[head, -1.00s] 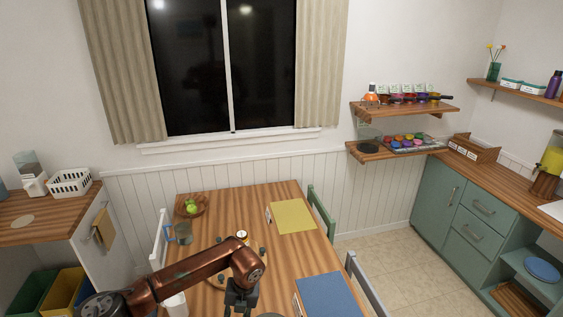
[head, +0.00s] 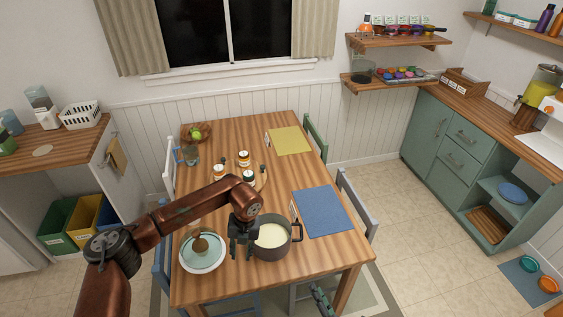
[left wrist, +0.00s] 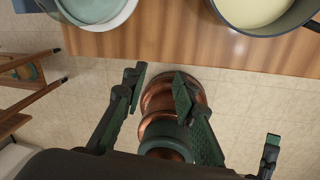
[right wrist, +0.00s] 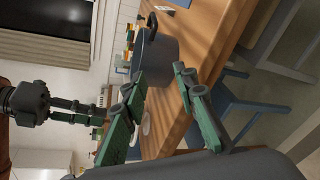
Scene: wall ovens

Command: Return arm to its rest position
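My left arm reaches over the wooden table (head: 285,173) from the left. My left gripper (head: 241,254) points down between the grey pot (head: 273,249) of pale liquid and a plate (head: 191,265). In the left wrist view its fingers (left wrist: 158,80) are apart with nothing held; the table edge lies beyond them. My right gripper (head: 322,298) shows at the table's front edge in the head view. In the right wrist view its fingers (right wrist: 158,82) are apart and empty, near the pot (right wrist: 155,62). The left gripper (right wrist: 98,112) also shows there.
A blue mat (head: 322,212) and a yellow mat (head: 290,140) lie on the table. Several jars stand near the middle around a jar (head: 243,158). Chairs surround the table, including a blue-grey chair (head: 357,205) at right.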

